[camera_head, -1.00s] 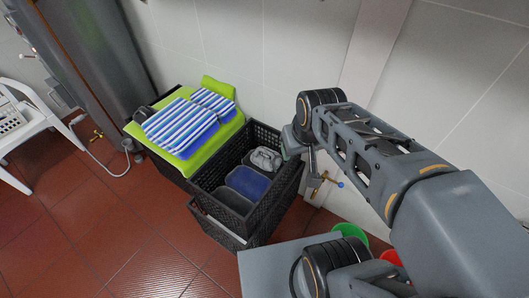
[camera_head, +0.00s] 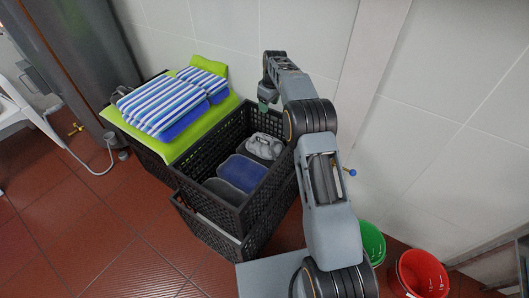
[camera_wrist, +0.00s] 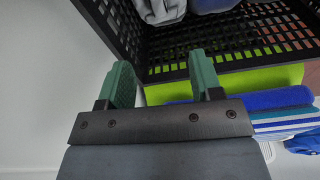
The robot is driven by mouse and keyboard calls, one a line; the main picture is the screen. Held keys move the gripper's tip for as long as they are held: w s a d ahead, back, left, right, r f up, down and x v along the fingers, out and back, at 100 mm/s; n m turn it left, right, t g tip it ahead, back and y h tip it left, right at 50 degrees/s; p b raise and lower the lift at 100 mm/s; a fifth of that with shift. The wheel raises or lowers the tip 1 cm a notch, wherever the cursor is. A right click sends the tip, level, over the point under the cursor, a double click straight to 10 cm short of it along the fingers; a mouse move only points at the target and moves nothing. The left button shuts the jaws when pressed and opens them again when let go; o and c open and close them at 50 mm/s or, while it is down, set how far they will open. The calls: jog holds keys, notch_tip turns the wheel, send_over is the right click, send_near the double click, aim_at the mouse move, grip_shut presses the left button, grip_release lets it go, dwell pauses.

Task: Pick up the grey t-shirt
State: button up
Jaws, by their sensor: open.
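The grey t-shirt (camera_head: 264,146) appears to be the light grey, bunched cloth at the back of the black plastic crate (camera_head: 174,177). It also shows in part at the top edge of the wrist view (camera_wrist: 160,9). My gripper (camera_head: 264,106) is high near the crate's back rim, apart from the cloth. In the wrist view its two green fingers (camera_wrist: 162,75) are spread with nothing between them. The slotted crate wall (camera_wrist: 185,58) lies beyond the fingertips. Most of the cloth is outside the wrist view.
A blue cloth (camera_head: 243,172) and a dark grey one (camera_head: 222,191) lie in the same crate. A green towel (camera_head: 190,145) with blue-striped fabric (camera_head: 160,104) lies to its left. A tiled wall is close behind. Green (camera_head: 370,243) and red (camera_head: 420,272) buckets stand at right.

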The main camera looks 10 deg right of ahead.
jog(key=n+b, duration=0.1)
jog(key=b, duration=0.3)
send_over(264, 136)
jog(key=f, duration=0.9)
jog(key=d+f, duration=0.1)
jog(key=f, duration=0.4)
jog(key=shift+s+f, duration=0.15)
jog(key=shift+f, duration=0.2)
jog(key=shift+a+f+b, duration=0.2)
jog(key=shift+f+b, duration=0.4)
jog(key=shift+f, duration=1.05)
jog(key=shift+a+f+b, duration=0.2)
jog(key=shift+f+b, duration=0.35)
jog(key=shift+f, duration=1.05)
grip_shut()
jog(key=shift+r, duration=0.1)
